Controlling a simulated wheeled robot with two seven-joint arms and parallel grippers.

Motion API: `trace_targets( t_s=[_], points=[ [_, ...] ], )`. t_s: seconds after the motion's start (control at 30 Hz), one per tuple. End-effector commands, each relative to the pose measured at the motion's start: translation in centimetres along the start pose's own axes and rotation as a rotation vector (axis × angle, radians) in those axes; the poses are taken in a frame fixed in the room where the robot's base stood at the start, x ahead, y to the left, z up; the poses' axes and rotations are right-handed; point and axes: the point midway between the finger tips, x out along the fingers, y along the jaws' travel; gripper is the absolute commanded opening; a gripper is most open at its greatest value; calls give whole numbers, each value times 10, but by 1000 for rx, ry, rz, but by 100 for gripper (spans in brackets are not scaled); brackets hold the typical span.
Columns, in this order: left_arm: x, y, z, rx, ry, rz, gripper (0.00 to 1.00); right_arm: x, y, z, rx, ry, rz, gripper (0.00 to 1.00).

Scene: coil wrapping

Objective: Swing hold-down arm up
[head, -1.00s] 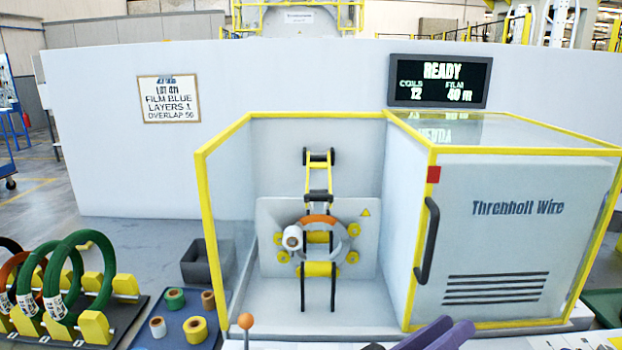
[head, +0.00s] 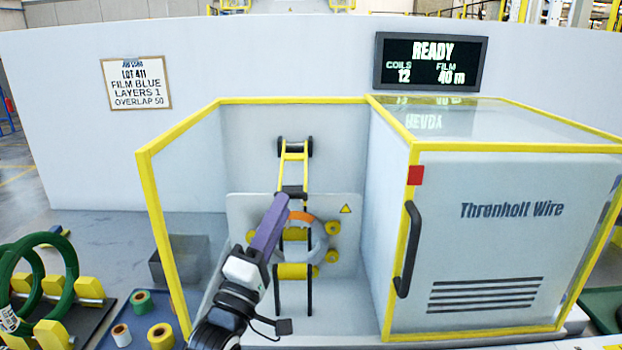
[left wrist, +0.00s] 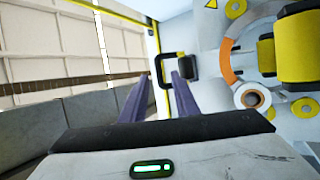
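The hold-down arm (head: 293,165) is a yellow frame with black rollers at its top, standing in the machine bay above a grey ring with an orange part (head: 318,236). A black crossbar (head: 291,190) lies low on it. My left gripper (head: 281,200) has purple fingers reaching up to just below this crossbar and hiding part of the ring. In the left wrist view the gripper (left wrist: 160,77) has its fingers apart, with a black loop (left wrist: 157,68) at or just beyond the tips; I cannot tell whether they touch. My right gripper is not in view.
The bay has a yellow-edged clear panel (head: 163,235) on the left and a cabinet with a black handle (head: 408,250) on the right. Green coils (head: 66,262) and film rolls (head: 160,335) stand at lower left. A film roll (left wrist: 250,97) shows beside the ring.

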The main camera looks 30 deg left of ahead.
Motion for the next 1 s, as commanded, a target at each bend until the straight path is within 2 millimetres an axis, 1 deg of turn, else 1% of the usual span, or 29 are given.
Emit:
trace_targets(
  t_s=[0.03,0.2,0.3,0.43,0.6,0.87,0.9,0.97,1.0],
  points=[
    [10,3,0,0,0,5,28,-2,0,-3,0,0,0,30],
    [44,4,2,0,-4,5,28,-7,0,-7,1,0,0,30],
    [62,3,2,-1,-4,4,28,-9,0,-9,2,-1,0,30],
    [79,2,3,-1,-5,1,28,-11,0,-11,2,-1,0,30],
    [90,1,3,-1,-6,0,28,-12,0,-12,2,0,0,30],
    [91,1,4,-1,-6,0,28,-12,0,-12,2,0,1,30],
    [91,1,4,-1,-6,0,24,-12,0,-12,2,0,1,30],
    [91,1,4,-1,-6,0,14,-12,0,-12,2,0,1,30],
    [91,1,4,-1,-6,0,8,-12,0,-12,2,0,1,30]
  ],
)
